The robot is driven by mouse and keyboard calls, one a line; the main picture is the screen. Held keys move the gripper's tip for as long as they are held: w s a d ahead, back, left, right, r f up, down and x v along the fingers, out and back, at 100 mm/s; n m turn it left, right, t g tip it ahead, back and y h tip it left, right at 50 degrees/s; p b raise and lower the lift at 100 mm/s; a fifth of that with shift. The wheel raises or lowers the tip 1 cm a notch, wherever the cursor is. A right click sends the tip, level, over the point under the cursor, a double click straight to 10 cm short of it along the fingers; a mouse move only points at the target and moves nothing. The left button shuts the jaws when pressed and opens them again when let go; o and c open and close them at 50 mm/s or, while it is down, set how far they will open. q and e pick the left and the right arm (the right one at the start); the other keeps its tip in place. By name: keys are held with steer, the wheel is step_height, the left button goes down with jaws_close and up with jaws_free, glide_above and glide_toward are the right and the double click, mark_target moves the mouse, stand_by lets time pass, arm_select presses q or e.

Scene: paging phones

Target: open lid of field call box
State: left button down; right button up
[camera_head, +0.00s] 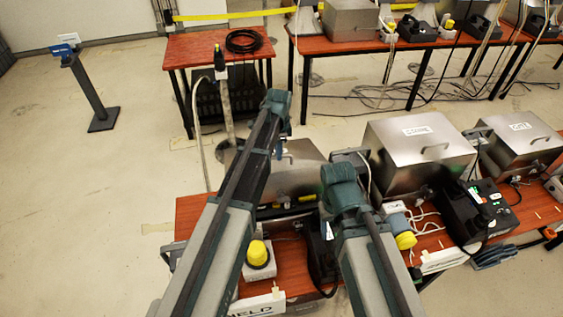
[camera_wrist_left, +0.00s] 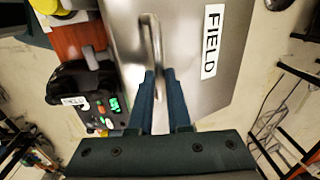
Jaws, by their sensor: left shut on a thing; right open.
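The field call box (camera_head: 297,174) is a silver metal box on the front red table, partly hidden behind my left arm in the head view. In the left wrist view its lid (camera_wrist_left: 195,60) carries a white FIELD label (camera_wrist_left: 212,41) and a metal bar handle (camera_wrist_left: 152,45). My left gripper (camera_wrist_left: 155,76) is shut on the near end of this handle. Whether the lid is raised is hard to tell. In the head view my right arm reaches forward just right of the box; its gripper is hidden behind the arm.
A black phone unit (camera_wrist_left: 85,92) stands beside the box. A yellow-topped button (camera_head: 258,255) sits at the table's front. Another metal box (camera_head: 418,160) with a handle stands to the right. Back tables (camera_head: 219,50) hold cables and similar boxes.

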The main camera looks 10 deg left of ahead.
arm_select(q)
steer(key=w+a+r+p, duration=0.1)
steer(key=w+a+r, duration=0.1)
steer(key=w, duration=0.3)
steer(key=w+a+r+p, duration=0.2)
steer(key=w, duration=0.4)
steer(key=shift+a, duration=0.35)
steer(key=c, duration=0.9)
jaws_free()
steer(key=shift+w+f, duration=0.1)
steer(key=shift+w, duration=0.1)
steer(key=shift+o, duration=0.2)
steer(key=shift+s, duration=0.1)
steer(key=shift+r, duration=0.2)
step_height(320, 180, up, 14)
steer(key=p, duration=1.4)
steer(key=shift+s+d+f, duration=0.15)
steer(key=shift+s+f, duration=0.1)
steer(key=shift+s, duration=0.15)
